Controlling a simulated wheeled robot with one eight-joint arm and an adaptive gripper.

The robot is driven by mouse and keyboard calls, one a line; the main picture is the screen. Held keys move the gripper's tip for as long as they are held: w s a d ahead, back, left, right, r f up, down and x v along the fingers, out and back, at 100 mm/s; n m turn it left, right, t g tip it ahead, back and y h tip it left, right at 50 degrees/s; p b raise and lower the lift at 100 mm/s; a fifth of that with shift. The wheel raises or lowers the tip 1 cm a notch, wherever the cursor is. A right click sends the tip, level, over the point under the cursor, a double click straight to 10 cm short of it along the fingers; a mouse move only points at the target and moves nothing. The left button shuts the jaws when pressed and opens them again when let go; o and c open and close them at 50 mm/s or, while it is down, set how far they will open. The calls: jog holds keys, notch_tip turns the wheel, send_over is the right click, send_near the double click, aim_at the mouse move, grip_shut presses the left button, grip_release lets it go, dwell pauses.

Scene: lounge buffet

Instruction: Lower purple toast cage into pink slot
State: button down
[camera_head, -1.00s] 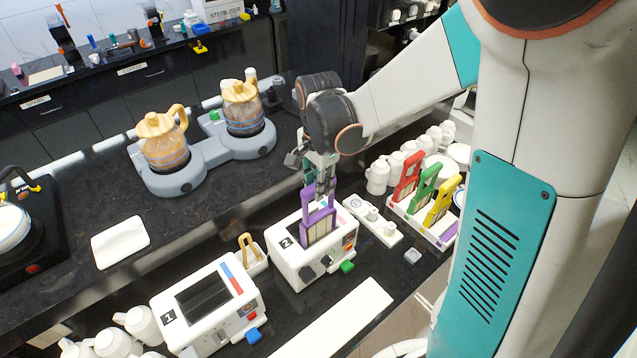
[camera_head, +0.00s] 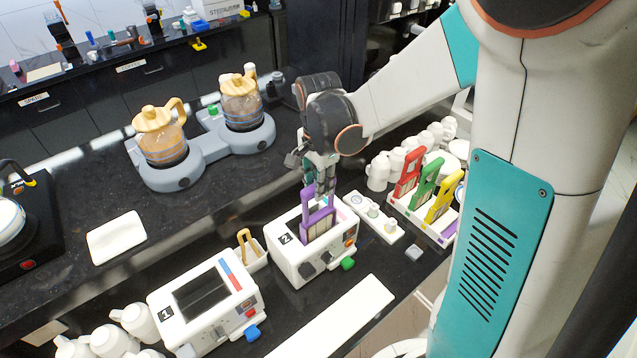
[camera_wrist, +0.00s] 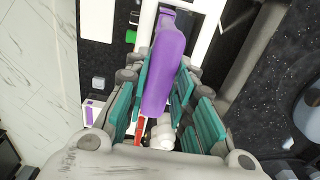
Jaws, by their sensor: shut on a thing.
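The purple toast cage (camera_head: 318,226) is upright at the top of the white toaster marked 2 (camera_head: 290,262). Its lower part is inside the toaster opening, and its upper frame and handle stand above. My gripper (camera_head: 320,184) is shut on the handle from above. In the wrist view the purple handle (camera_wrist: 163,70) runs between the teal finger pads (camera_wrist: 166,98). A small pink mark shows by the toaster's far top edge, partly behind my fingers. The cage and gripper hide the slot, so I cannot tell exactly how the cage sits in it.
A rack (camera_head: 420,222) with red, green and yellow cages stands right of the toaster, beside white cups. The toaster marked 1 (camera_head: 205,300) is at front left. A wooden-tong holder (camera_head: 252,255) sits between the toasters. Two jugs stand on a grey base (camera_head: 205,160) behind.

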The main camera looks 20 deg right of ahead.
jog(key=shift+f, duration=0.3)
jog(key=c, duration=1.3)
grip_release()
jog(key=shift+r+p, duration=2.05)
jog(key=shift+r, duration=1.5)
